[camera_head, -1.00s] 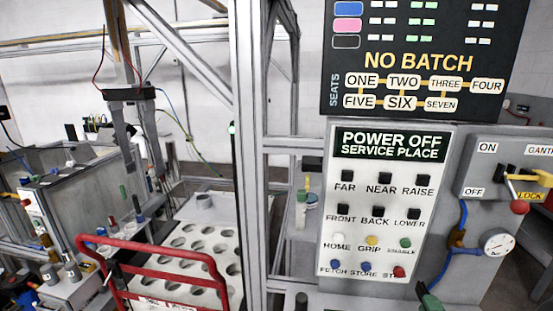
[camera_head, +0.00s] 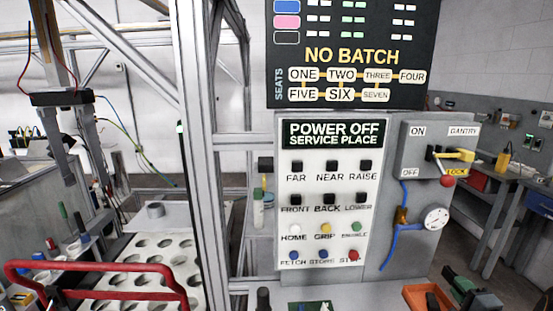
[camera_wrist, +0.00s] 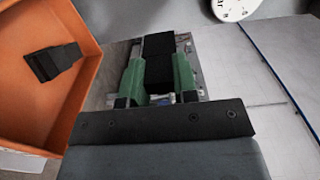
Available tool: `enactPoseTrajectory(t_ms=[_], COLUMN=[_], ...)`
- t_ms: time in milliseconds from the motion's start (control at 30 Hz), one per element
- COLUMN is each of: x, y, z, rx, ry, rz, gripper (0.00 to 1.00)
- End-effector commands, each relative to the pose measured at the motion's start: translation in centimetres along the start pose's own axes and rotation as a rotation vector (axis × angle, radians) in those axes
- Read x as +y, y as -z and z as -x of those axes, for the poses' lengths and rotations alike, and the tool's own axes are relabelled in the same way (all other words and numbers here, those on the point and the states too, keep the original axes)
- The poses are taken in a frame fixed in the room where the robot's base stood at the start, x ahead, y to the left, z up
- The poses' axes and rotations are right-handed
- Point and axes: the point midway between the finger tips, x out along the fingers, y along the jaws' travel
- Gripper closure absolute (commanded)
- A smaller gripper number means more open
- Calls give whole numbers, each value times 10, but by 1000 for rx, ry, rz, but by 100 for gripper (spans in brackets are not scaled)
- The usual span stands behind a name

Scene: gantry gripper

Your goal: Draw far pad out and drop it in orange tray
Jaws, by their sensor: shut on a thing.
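My gripper (camera_wrist: 159,85) has green fingers and is shut on a black pad (camera_wrist: 158,50) in the wrist view. I cannot tell from the picture whether the pad is free of the pale metal part behind it. The orange tray (camera_wrist: 75,135) is at the left of the wrist view, beside my gripper. Another black piece (camera_wrist: 55,62) lies in it. In the head view the tray (camera_head: 411,293) shows at the bottom edge, with my green and dark gripper (camera_head: 468,288) just right of it. The gantry's jaws (camera_head: 70,150) hang at the left.
The control panel (camera_head: 330,200), reading POWER OFF and SERVICE PLACE, stands in the middle, with a gauge (camera_head: 437,218) and switch box (camera_head: 415,142) to its right. A red rail (camera_head: 95,266) crosses before the white holed rack (camera_head: 150,268) at left. A workbench stands far right.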

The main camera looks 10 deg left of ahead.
Motion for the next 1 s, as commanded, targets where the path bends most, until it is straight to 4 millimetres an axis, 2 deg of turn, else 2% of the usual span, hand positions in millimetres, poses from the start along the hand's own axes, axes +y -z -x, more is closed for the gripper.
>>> enactPoseTrajectory(t_ms=[500, 900, 933, 1000], x=[52, 55, 55, 55], y=[0, 0, 0, 0], z=[0, 0, 0, 0], rx=[1, 1, 1, 1], ry=[1, 1, 1, 1], rz=[1, 1, 1, 1], gripper=[94, 94, 70, 63])
